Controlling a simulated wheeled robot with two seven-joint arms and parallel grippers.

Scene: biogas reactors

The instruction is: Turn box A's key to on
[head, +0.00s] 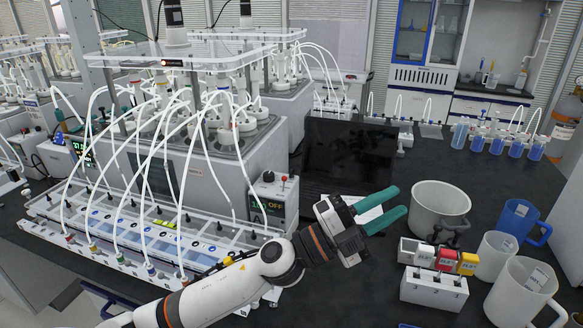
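A white control box (272,198) stands at the right front corner of the near reactor unit. My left gripper (401,202), with teal fingers, is open and empty. It is to the right of this box, in front of the dark laptop-like panel, and points right, away from the box. A second control box (80,148) with a green display stands at the far left. My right gripper is not in view.
White tubes (150,160) arch from the reactor bottles to the long front tray (130,240). A pot (440,205), a rack with coloured blocks (435,285), a blue mug (518,220) and white jugs (520,290) stand on the right. Dark counter is free behind the pot.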

